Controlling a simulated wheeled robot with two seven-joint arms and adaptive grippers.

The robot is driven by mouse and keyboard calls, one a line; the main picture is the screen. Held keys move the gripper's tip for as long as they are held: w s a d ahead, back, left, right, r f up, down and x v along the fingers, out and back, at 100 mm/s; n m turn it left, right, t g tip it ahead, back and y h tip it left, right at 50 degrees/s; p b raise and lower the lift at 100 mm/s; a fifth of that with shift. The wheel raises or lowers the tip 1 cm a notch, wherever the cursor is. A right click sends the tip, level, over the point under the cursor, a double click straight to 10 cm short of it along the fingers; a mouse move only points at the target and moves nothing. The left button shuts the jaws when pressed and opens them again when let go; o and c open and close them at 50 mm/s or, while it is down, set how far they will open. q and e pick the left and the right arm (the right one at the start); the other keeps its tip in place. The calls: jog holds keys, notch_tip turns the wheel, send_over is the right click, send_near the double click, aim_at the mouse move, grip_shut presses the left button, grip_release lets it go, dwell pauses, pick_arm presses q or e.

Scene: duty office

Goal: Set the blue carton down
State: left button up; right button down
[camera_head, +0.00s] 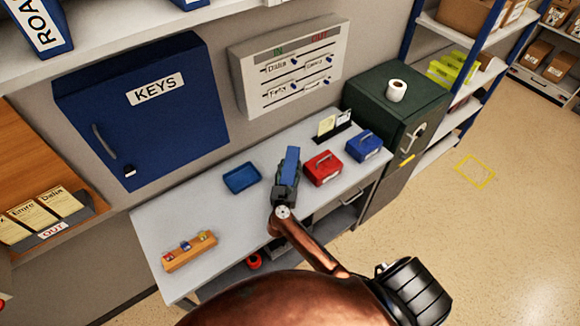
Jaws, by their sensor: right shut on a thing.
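The blue carton (292,158) is a small upright box above the grey desk (210,207). My right gripper (286,178) is shut on it, with the arm reaching in from the lower right. The gripper hides the carton's lower part, and I cannot tell whether the carton touches the desk. It is between a shallow blue tray (241,178) on the left and a red cash box (323,168) on the right. My left gripper is not in view.
A blue cash box (364,145) stands right of the red one, with a card holder (333,127) behind. A wooden rack (190,250) with small coloured items lies at the desk's front left. The desk between rack and tray is clear. A dark green safe (398,103) adjoins the right end.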

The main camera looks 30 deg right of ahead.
jog(key=shift+f, duration=0.1)
jog(key=c, duration=1.2)
grip_release()
jog(key=shift+b+v, duration=1.4)
jog(key=shift+v, duration=4.65)
